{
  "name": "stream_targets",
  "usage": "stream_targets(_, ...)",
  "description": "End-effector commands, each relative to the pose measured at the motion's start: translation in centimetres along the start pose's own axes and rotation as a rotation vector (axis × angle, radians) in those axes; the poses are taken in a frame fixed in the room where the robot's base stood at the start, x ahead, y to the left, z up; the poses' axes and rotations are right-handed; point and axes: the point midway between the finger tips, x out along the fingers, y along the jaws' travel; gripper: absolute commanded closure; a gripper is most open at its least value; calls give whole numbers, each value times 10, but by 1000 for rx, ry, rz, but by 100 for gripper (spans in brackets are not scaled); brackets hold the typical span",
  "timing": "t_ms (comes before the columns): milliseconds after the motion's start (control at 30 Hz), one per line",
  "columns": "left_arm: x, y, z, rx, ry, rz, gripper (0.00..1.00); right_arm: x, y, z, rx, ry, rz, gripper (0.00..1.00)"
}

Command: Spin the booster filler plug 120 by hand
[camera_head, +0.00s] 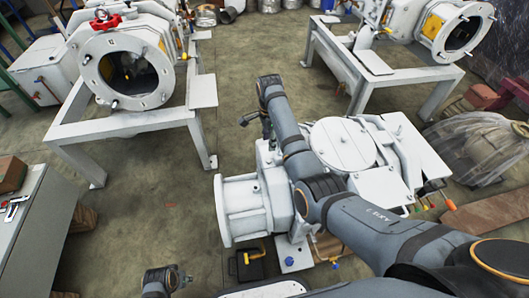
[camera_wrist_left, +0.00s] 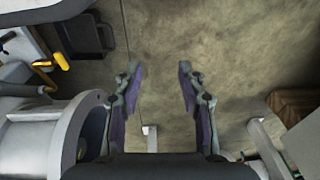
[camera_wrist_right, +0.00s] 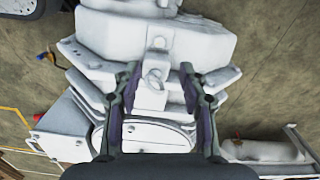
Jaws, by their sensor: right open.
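My right gripper (camera_wrist_right: 159,76) is open in the right wrist view, with its fingers apart over a white machine (camera_wrist_right: 170,38). A small white knob-like part (camera_wrist_right: 155,78) on this machine shows between the fingertips. I cannot tell whether it is the filler plug, or whether the fingers touch it. In the head view, my right arm crosses the white machine (camera_head: 340,145), and the right gripper (camera_head: 250,119) is beyond it, small and partly hidden. My left gripper (camera_wrist_left: 158,80) is open and empty above bare floor in the left wrist view. It shows at the head view's bottom left (camera_head: 184,279).
White machines on stands are at the back left (camera_head: 130,70) and back right (camera_head: 430,35). A grey cabinet (camera_head: 40,235) is at the left edge. A plastic-covered heap (camera_head: 480,145) lies at the right.

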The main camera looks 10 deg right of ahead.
Motion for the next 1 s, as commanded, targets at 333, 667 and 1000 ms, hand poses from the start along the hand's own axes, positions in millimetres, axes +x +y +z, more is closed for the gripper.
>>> stream_targets(333,-49,12,-19,6,-1,25,60,62,1,-1,-1,0,2,57)
stream_targets(667,-106,20,-22,18,-13,46,60,102,0,0,-2,0,0,57)
stream_targets(1000,-114,21,-21,19,-16,49,60,104,0,0,-2,0,-1,57)
